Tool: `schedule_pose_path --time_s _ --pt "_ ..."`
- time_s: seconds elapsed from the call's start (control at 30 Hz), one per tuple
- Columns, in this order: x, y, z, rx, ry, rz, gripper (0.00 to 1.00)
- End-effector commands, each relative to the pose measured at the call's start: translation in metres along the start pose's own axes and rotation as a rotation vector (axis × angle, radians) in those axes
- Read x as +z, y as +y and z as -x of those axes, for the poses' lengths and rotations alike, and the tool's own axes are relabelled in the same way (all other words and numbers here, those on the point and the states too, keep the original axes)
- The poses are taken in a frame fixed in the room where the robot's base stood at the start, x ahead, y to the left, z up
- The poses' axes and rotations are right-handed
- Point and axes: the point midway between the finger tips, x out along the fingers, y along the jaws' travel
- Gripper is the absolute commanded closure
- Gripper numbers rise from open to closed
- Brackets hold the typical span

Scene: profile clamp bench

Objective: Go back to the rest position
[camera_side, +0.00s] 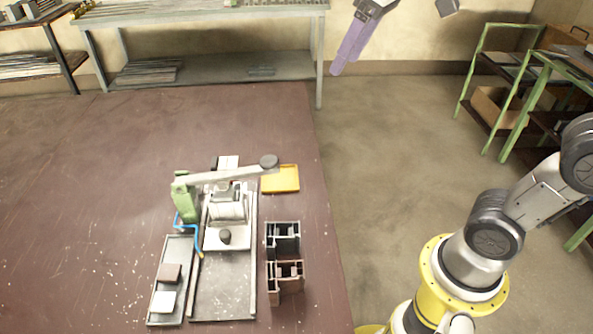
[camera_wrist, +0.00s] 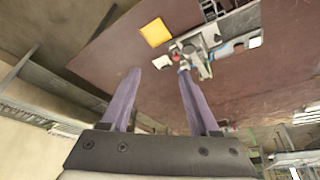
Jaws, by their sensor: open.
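My gripper (camera_side: 348,52) is at the top of the side view, raised well away from the bench, with purple fingers. In the wrist view my gripper (camera_wrist: 158,88) shows two purple fingers set wide apart with nothing between them. Below and to the left in the side view, the clamp fixture (camera_side: 227,208) stands on the brown table (camera_side: 90,200). It has a green post (camera_side: 184,200) and a long grey lever (camera_side: 225,176) ending in a dark knob. The fixture also shows small at the top of the wrist view (camera_wrist: 195,48).
A yellow tray (camera_side: 280,179), a black profile (camera_side: 283,240) and a brown profile (camera_side: 286,277) are right of the fixture. A grey tray (camera_side: 172,280) with two small blocks is left of it. Shelving (camera_side: 210,68) stands behind, a green rack (camera_side: 500,90) at right. Floor between is clear.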

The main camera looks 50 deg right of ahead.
Motion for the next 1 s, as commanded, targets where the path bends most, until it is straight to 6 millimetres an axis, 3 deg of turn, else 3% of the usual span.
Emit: schedule_pose_path --time_s 0.03,0.2,0.3,0.43,0.6,1.0 --pt "0.024 0.002 0.004 0.008 0.024 -0.014 0.38" --pt "0.097 0.004 -0.005 0.03 0.082 -0.056 0.38" --pt "0.134 0.005 -0.022 0.041 0.102 -0.075 0.38" --pt "0.168 0.004 -0.046 0.047 0.101 -0.093 0.38" --pt "0.184 0.004 -0.07 0.048 0.08 -0.104 0.38" --pt "0.178 0.004 -0.068 0.049 0.102 -0.111 0.38"
